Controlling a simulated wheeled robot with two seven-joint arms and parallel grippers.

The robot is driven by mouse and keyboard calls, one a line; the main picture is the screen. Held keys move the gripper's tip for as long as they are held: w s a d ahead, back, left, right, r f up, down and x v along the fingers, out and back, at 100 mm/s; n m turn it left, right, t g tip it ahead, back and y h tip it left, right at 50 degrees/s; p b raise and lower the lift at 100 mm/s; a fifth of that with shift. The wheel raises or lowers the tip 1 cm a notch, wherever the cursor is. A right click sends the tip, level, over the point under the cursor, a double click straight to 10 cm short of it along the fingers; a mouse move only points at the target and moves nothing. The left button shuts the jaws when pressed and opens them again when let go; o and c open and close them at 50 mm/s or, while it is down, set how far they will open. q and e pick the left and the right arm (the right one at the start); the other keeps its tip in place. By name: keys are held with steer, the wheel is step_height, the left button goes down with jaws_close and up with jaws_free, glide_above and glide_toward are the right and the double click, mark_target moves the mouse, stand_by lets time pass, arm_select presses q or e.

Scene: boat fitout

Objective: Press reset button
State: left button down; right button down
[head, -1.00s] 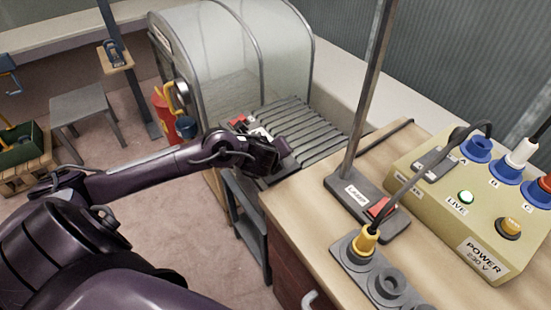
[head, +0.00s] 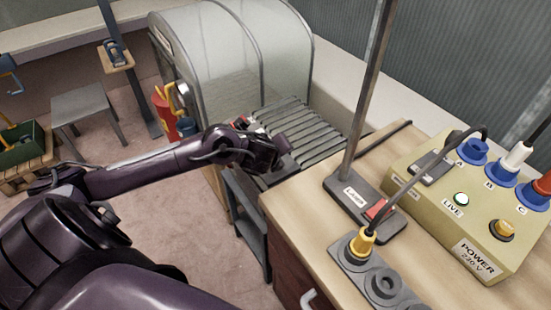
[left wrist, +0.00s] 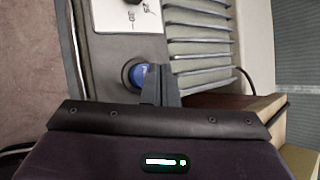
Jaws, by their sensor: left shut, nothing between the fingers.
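A round blue button (left wrist: 135,74) sits on the grey control panel beside the roller conveyor in the left wrist view. I cannot read a label on it. My left gripper (left wrist: 160,78) is shut and empty. Its fingertips appear right beside the blue button and overlap its right edge; I cannot tell if they touch it. In the head view my left gripper (head: 283,145) is over the near end of the conveyor and hides the button. My right gripper is not in view.
The roller conveyor (head: 310,125) leads out of a clear-hooded machine (head: 215,65). A wooden bench at right holds a post labelled LASER (head: 352,197), a socket strip (head: 385,285) and a beige power box (head: 430,215) with cables.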

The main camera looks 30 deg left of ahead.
arm_select(q)
steer(key=shift+r+p, duration=2.45)
steer(key=shift+r, duration=0.15)
steer(key=shift+f, duration=0.1)
steer(key=shift+f, duration=0.1)
